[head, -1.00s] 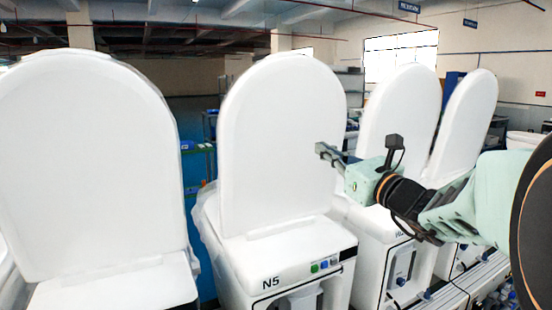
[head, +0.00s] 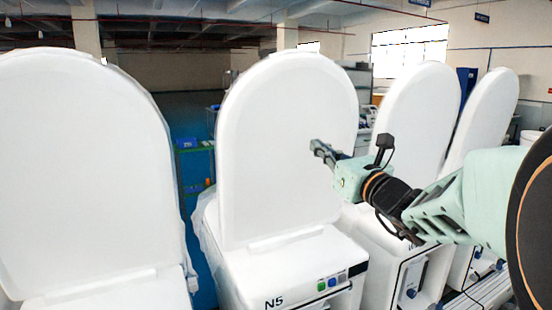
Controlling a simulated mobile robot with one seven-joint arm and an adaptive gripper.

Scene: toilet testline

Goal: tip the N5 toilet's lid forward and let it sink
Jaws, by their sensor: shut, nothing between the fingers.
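The N5 toilet (head: 290,262) stands in the middle of the head view, its label on the front of the white housing. Its white lid (head: 268,150) stands upright, with its broad face toward me. My gripper (head: 315,147) is shut and empty. Its tips lie over the right part of the lid's face in the picture, at about mid-height. I cannot tell whether they touch the lid.
Another toilet with a raised lid (head: 85,170) stands close on the left. Two more raised lids, a nearer one (head: 425,110) and a farther one (head: 490,110), stand to the right. A narrow gap with blue floor (head: 203,285) lies left of N5.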

